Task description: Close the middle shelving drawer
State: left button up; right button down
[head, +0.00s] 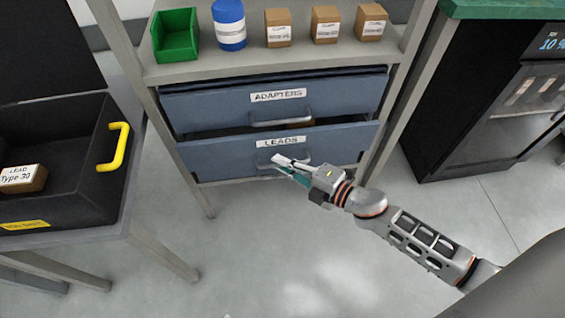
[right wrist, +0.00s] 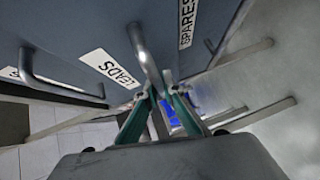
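The middle drawer, labelled LEADS (head: 215,154), is a blue-grey drawer in the rack. It stands partly out, with a dark gap above its front and a brown box (head: 268,123) just showing inside. Its label shows in the right wrist view (right wrist: 110,68), beside its grey bar handle (right wrist: 141,48). My right gripper (head: 281,165) is at this handle. In the right wrist view, its teal-padded fingertips (right wrist: 161,92) are apart, one on each side of the handle's end. Whether they touch it is unclear. My left gripper is not in view.
The ADAPTERS drawer (head: 205,104) is just above; a SPARES label (right wrist: 187,22) shows in the wrist view. The shelf above holds a green bin (head: 175,40), blue container (head: 229,25) and brown boxes. A black tote (head: 80,205) stands left. Floor in front is clear.

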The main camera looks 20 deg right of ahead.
aim_at(283, 152)
jog(key=w, duration=0.2)
jog(key=w+d, duration=0.1)
jog(key=shift+w, duration=0.4)
jog(key=shift+w+d+r, duration=0.1)
jog(key=shift+w+d, duration=0.1)
jog(key=c, duration=2.2)
grip_release()
jog(key=shift+w, duration=0.1)
jog(key=shift+o, duration=0.2)
jog(key=shift+a, duration=0.1)
jog(key=shift+s+d, duration=0.25)
jog(key=shift+s, duration=0.25)
jog(key=v, duration=1.1)
